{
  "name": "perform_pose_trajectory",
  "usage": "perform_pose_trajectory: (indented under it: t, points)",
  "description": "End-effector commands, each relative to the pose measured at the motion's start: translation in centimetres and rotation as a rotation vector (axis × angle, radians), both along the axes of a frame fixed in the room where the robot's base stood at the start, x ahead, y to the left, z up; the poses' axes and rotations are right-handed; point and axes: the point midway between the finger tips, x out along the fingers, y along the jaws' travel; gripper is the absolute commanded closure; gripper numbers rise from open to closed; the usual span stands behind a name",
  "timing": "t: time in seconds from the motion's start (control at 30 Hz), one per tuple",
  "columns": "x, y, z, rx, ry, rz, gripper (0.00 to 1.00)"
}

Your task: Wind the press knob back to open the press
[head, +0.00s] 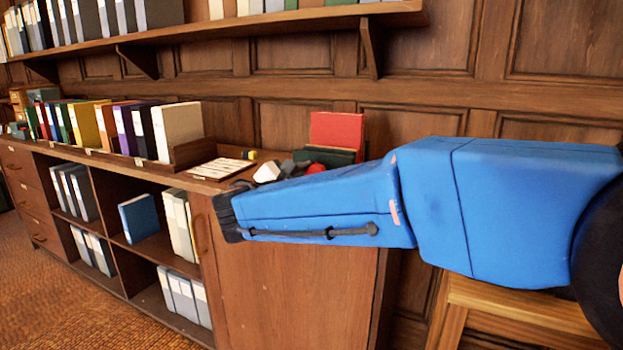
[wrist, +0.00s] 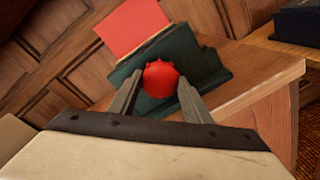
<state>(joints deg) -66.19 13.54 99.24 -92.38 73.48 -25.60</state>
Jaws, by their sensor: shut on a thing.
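The press (wrist: 208,64) is a dark green block at the end of the wooden cabinet top, with a red board (wrist: 133,27) standing behind its front. Its round red knob (wrist: 160,79) faces the wrist camera. My gripper (wrist: 160,84) has one finger on each side of the knob and is shut on it. In the head view the press (head: 326,157) and the red board (head: 337,130) stand beyond my blue arm. A bit of the red knob (head: 315,168) shows above the arm. My fingers are mostly hidden there.
The cabinet top (wrist: 262,66) has bare wood beside the press. In the head view, papers (head: 220,168), a white object (head: 267,172) and a row of binders (head: 140,128) lie left of the press. A shelf (head: 260,22) runs above. A wooden stool (head: 500,305) stands below my arm.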

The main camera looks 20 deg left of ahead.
Motion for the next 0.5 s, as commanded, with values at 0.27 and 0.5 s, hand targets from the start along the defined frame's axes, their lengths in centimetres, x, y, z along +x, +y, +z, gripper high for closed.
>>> perform_pose_trajectory:
  t: [0.27,0.5]
  points:
    - [-0.04,0.13,-0.02,0.000,0.000,0.003,0.78]
    - [-0.03,0.08,-0.02,0.000,0.000,0.001,0.38]
